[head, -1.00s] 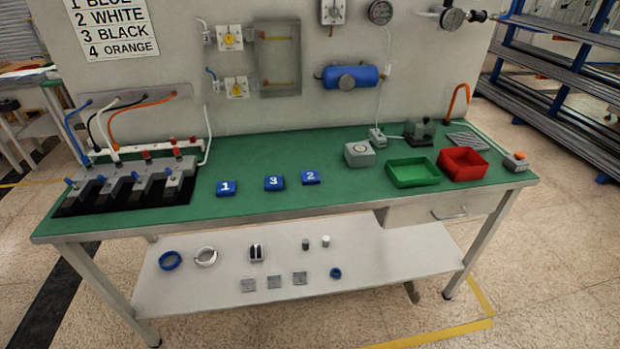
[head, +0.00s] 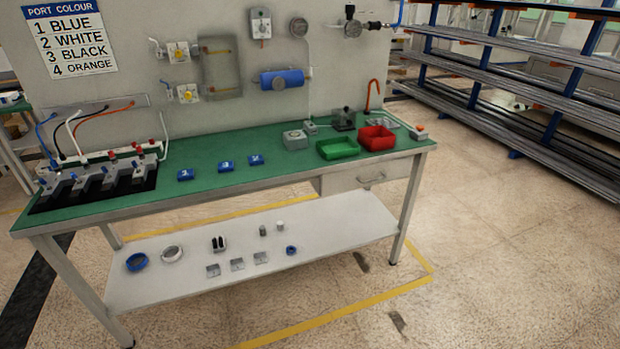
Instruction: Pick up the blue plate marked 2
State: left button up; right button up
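Three small blue plates lie in a row on the green bench top. The right-hand one is the blue plate marked 2 (head: 256,160); its digit is blurred now but reads 2 in the earlier view. The middle plate marked 3 (head: 226,166) and the left plate marked 1 (head: 186,175) lie beside it, apart from each other. Neither of my grippers is in view.
Right of the plates stand a grey box (head: 295,140), a green tray (head: 338,149) and a red tray (head: 377,138). A lower shelf (head: 330,228) carries small parts.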

aim_at(254, 160)
jog(key=z, duration=0.1)
jog(key=k, duration=0.35)
jog(key=z, duration=1.2)
jog(key=i, duration=2.05)
jog(key=u, duration=0.2)
